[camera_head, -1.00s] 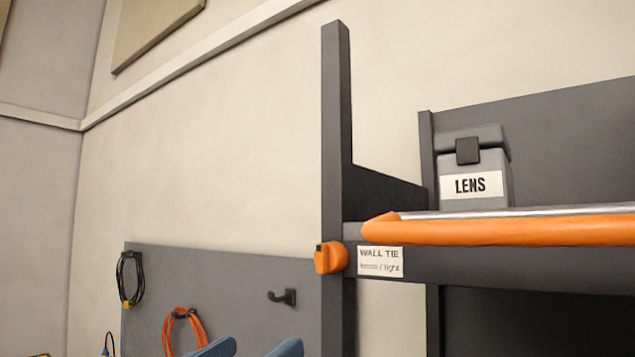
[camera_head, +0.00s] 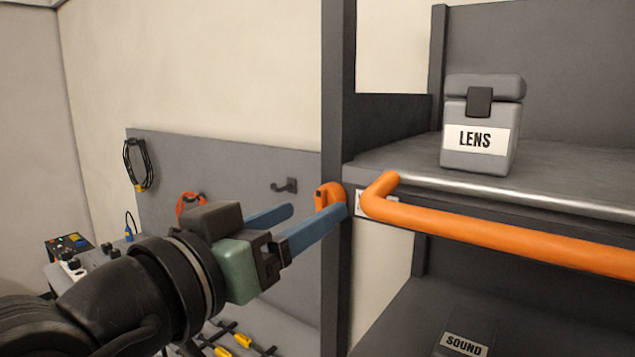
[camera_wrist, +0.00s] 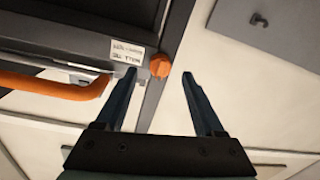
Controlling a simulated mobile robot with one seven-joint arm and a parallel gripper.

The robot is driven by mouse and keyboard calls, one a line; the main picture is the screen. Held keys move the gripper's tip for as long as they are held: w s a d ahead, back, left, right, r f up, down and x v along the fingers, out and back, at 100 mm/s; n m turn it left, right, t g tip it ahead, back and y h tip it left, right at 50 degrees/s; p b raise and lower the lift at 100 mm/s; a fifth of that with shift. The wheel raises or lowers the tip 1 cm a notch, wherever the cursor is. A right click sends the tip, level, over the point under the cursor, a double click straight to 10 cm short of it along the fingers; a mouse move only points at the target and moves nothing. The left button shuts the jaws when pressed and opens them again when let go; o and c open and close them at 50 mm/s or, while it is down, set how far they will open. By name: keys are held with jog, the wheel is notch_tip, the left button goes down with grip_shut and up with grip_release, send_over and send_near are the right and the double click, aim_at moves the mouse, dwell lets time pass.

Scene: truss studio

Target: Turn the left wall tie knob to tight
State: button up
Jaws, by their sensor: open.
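The orange wall tie knob (camera_head: 322,193) sits on the dark upright post at the left end of the shelf. In the head view a blue finger of my gripper (camera_head: 318,210) partly covers it. My gripper is open and empty, its fingers pointing at the knob. In the wrist view the knob (camera_wrist: 161,65) appears between the two fingertips (camera_wrist: 160,74), slightly beyond them; I cannot tell whether a finger touches it. The WALL TIE label (camera_wrist: 127,52) is beside the knob, upside down in this view and mostly hidden in the head view.
An orange rail (camera_head: 500,232) runs along the shelf front, right of the knob. A grey LENS case (camera_head: 480,130) stands on the shelf. A grey pegboard (camera_head: 240,160) with a hook and hanging cables is at the left. A SOUND case (camera_head: 463,343) is lower down.

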aim_at(320, 205)
jog(key=shift+p+x, duration=0.6)
jog(key=shift+x, duration=1.2)
grip_shut()
